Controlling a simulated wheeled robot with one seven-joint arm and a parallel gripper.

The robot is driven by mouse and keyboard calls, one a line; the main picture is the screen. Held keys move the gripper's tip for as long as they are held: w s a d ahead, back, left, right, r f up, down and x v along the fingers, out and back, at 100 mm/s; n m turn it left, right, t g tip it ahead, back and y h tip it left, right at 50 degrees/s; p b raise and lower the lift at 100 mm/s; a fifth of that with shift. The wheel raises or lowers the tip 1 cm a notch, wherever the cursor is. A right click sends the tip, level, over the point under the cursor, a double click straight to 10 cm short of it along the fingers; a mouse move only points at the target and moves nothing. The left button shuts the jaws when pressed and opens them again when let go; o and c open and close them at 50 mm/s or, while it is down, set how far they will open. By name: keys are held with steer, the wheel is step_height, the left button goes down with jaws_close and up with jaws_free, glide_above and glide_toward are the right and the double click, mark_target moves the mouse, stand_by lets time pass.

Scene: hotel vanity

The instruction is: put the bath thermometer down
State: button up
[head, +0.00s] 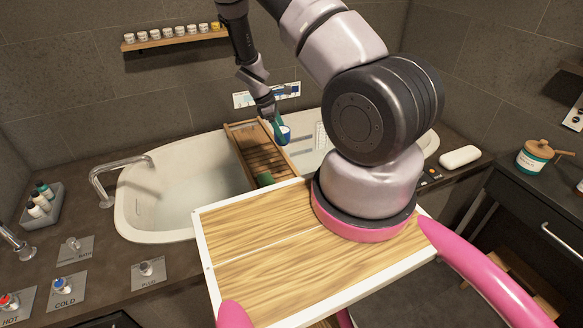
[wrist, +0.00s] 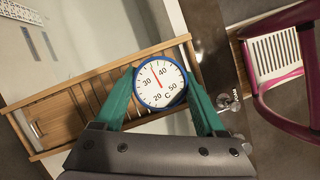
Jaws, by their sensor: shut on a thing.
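The bath thermometer (wrist: 160,84) is a round white dial with a blue rim and a red needle. My gripper (wrist: 160,74) is shut on it, with one green finger at each side of the rim. In the head view the thermometer (head: 286,135) hangs from my gripper (head: 280,130) by the right edge of the slatted wooden bath caddy (head: 237,126). The caddy lies across the tub and also shows behind the dial in the wrist view (wrist: 45,130). I cannot tell how high the thermometer is above the caddy.
The white bathtub (head: 150,190) is open on both sides of the caddy. A green item (head: 264,179) lies at the caddy's near end. A tap (head: 115,172) stands at the left rim. White soap (head: 460,157) and a green jar (head: 533,157) stand at right.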

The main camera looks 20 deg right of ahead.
mark_target(288, 142)
steer(key=f+n+t, duration=0.1)
steer(key=f+n, duration=0.1)
steer(key=d+f+n+t, duration=0.1)
steer(key=n, duration=0.2)
steer(key=d+f+n, duration=0.1)
steer(key=f+n, duration=0.1)
steer(key=shift+d+f+n+t, duration=0.15)
steer(key=shift+f+n+t, duration=0.15)
steer(key=shift+t, duration=0.1)
steer(key=f+n+t, duration=0.1)
steer(key=f+n, duration=0.1)
steer(key=f, duration=0.2)
steer(key=a+f+n+t+y, duration=0.1)
steer(key=f+n, duration=0.2)
steer(key=f, duration=0.2)
steer(key=f+n, duration=0.2)
steer(key=f, duration=0.2)
steer(key=shift+a+f+n+t, duration=0.3)
steer(key=shift+f+t, duration=0.05)
steer(key=shift+t, duration=0.05)
steer(key=shift+f, duration=0.1)
steer(key=o, duration=1.5)
steer(key=shift+o, duration=0.2)
